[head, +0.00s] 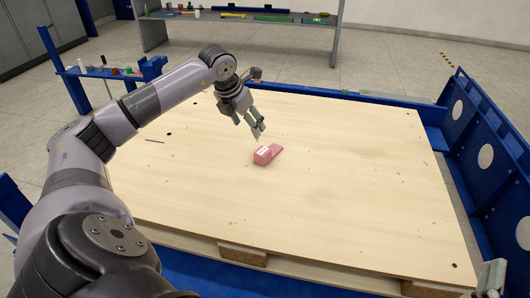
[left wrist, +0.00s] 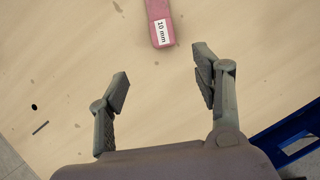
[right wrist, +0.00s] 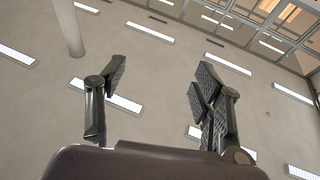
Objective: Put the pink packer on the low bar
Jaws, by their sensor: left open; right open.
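The pink packer (head: 267,154) lies flat on the wooden panel (head: 340,180), near its middle. In the left wrist view the packer (left wrist: 159,12) shows at the top with a white "10 mm" label, beyond the gap between the fingers. My left gripper (head: 258,131) is open and empty, just above and behind the packer, not touching it. Its open fingers also show in the left wrist view (left wrist: 162,85). My right gripper (right wrist: 158,85) is open and empty, with the ceiling behind it; a part of it shows at the head view's lower right corner. I cannot tell which blue bar is the low bar.
Blue frame parts edge the panel, with a taller blue side piece (head: 485,150) with round holes at right. A blue shelf (head: 115,72) with small items stands at left. A grey bench (head: 240,17) stands at the back. Most of the panel is clear.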

